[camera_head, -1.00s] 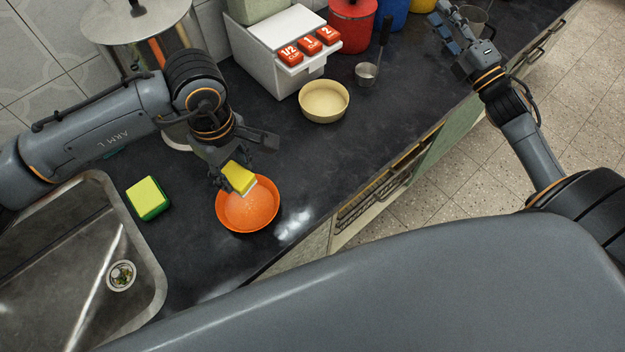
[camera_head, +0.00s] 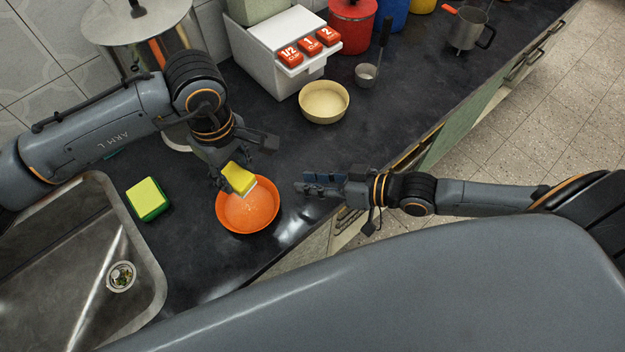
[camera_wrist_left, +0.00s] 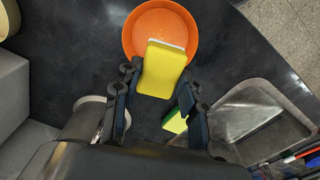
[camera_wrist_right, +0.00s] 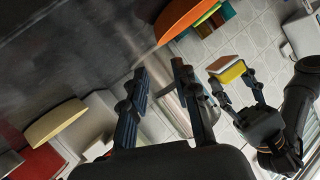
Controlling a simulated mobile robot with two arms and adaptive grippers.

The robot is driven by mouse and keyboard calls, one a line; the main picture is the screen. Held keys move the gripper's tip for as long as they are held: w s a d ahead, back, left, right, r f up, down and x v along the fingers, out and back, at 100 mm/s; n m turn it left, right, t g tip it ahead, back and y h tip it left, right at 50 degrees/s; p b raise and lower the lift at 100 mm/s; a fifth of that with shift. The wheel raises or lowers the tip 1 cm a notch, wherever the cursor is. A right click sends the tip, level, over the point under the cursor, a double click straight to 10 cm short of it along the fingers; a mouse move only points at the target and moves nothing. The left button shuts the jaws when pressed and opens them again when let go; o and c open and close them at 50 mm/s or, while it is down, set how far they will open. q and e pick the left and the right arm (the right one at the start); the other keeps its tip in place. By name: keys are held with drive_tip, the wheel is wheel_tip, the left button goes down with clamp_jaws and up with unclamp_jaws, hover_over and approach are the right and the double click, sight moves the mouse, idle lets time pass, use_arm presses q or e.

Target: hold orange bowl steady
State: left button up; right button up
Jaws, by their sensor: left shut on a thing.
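The orange bowl (camera_head: 248,215) stands upright on the dark counter, right of the sink. It also shows in the left wrist view (camera_wrist_left: 140,30) and at the top of the right wrist view (camera_wrist_right: 180,18). My left gripper (camera_head: 240,168) is shut on a yellow sponge (camera_head: 238,179), held tilted over the bowl's back part; the sponge also shows in the left wrist view (camera_wrist_left: 162,70). My right gripper (camera_head: 308,184) is just right of the bowl, fingers pointing towards it, with a small gap. In the right wrist view its fingers (camera_wrist_right: 158,85) are apart with nothing between them.
A green and yellow sponge (camera_head: 148,198) lies between the bowl and the sink (camera_head: 60,260). A cream bowl (camera_head: 324,101), a metal measuring cup (camera_head: 366,74), a white dispenser box (camera_head: 275,60) and a metal pot (camera_head: 466,32) stand further back. The counter's front edge runs near my right gripper.

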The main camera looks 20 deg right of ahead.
sight(249, 205)
drive_tip(key=x, duration=1.2)
drive_tip(key=shift+s, duration=0.1)
clamp_jaws()
